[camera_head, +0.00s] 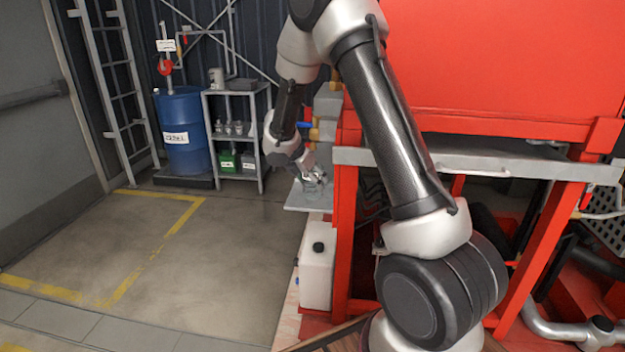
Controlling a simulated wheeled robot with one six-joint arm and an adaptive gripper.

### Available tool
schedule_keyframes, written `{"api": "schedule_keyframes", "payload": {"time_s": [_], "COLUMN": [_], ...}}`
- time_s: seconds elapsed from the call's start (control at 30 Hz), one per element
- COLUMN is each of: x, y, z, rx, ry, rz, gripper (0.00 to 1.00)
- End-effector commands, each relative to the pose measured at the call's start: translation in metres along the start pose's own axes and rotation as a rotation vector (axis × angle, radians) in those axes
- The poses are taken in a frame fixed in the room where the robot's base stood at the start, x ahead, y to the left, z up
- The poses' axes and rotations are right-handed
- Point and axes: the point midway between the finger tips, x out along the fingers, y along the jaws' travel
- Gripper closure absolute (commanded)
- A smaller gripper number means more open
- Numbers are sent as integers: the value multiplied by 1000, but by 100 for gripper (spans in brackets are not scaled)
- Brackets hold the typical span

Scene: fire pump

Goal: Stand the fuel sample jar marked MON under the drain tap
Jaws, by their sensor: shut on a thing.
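My gripper (314,175) is small in the view, reaching down over a small grey shelf (297,207) on the left side of the red pump frame. It is shut on a small clear jar (314,188), low over or on the shelf; I cannot tell if the jar touches it. No marking on the jar can be read. A tap with a blue handle (304,125) and brass-coloured body shows above the shelf, partly hidden by my arm. Its outlet is not clear, so I cannot tell whether the jar is straight under it.
A grey rack (265,150) at the back holds several small jars (228,128), a green container (227,160) and a grey one. A blue drum (185,140) stands left of it. A white tank (317,270) is below the shelf. The floor at left is clear.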

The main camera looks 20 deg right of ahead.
Motion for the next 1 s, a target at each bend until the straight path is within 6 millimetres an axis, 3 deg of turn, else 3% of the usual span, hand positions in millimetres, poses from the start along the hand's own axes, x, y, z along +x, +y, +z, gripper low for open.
{"api": "schedule_keyframes", "payload": {"time_s": [0.07,0.1,0.2,0.57,0.7,1.0], "x": [2,2,2,0,-15,-51], "y": [0,0,0,0,1,2], "z": [-1,-2,-1,0,0,-60], "rx": [-1,0,0,1,0,-4], "ry": [0,0,0,0,-1,0], "rz": [-1,-1,0,0,2,2], "gripper": [67,36,17,17,17,17]}}
